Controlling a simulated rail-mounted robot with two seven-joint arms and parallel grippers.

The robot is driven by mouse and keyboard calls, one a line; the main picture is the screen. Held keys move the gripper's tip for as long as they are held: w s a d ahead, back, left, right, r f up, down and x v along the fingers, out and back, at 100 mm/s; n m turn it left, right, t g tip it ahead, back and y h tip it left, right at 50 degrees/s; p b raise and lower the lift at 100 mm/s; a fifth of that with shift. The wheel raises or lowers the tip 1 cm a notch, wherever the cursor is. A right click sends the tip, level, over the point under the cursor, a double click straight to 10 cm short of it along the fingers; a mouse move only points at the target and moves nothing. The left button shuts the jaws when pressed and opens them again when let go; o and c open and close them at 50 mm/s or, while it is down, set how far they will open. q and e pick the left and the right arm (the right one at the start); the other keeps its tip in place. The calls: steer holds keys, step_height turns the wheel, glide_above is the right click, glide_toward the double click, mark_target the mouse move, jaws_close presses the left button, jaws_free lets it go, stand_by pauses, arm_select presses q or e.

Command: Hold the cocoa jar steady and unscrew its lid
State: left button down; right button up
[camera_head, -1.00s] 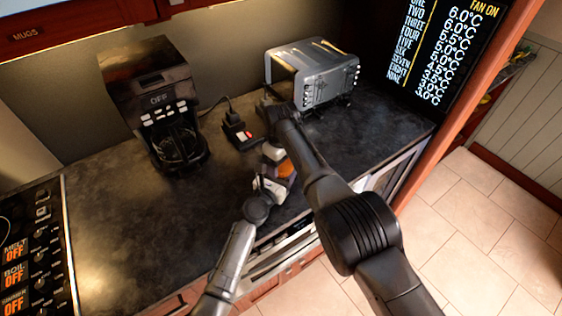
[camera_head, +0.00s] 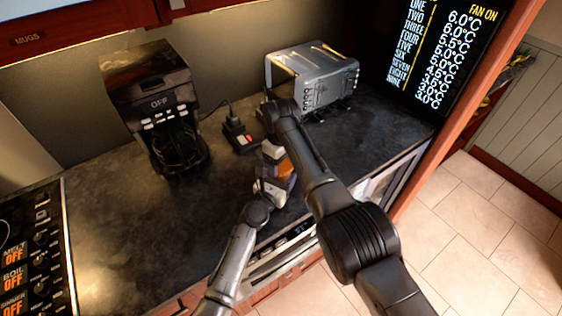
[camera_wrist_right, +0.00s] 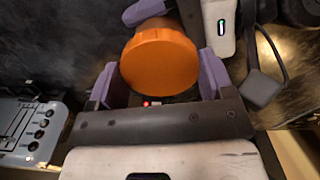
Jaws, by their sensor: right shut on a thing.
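The cocoa jar (camera_head: 286,169) stands near the counter's front edge, partly covered by my arms in the head view. Its round orange lid (camera_wrist_right: 158,62) faces the right wrist camera. My right gripper (camera_wrist_right: 160,78) comes from above, its purple-grey fingers on either side of the lid, shut on it. In the head view my right gripper (camera_head: 271,151) sits beside the jar's top. My left gripper (camera_head: 270,187) is low beside the jar. The right wrist view shows its pale body and purple fingers near the jar, but its grip is hidden.
A coffee maker (camera_head: 155,105) stands at the back left, and a silver toaster oven (camera_head: 318,80) at the back right. The stove panel (camera_head: 35,250) is far left. The left counter is clear.

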stand_by(0.4)
steer(key=shift+r, duration=2)
arm_select(q)
steer(key=shift+c, duration=0.9)
jaws_free()
steer(key=shift+s, duration=0.1)
arm_select(e)
steer(key=shift+r, duration=0.1)
arm_select(q)
steer(key=shift+s+a+r+p, duration=0.1)
steer(key=shift+s+a+p, duration=0.1)
steer(key=shift+s+p, duration=0.1)
arm_select(e)
steer(key=shift+r, duration=0.25)
arm_select(q)
steer(key=p+v, duration=0.3)
steer(key=v, duration=0.6)
steer(key=shift+s, duration=0.1)
arm_select(e)
step_height(320, 180, up, 3)
steer(key=shift+r, duration=0.15)
arm_select(q)
steer(key=shift+p+v, duration=0.35)
steer(key=shift+v, duration=0.75)
arm_select(e)
steer(key=shift+r, duration=0.15)
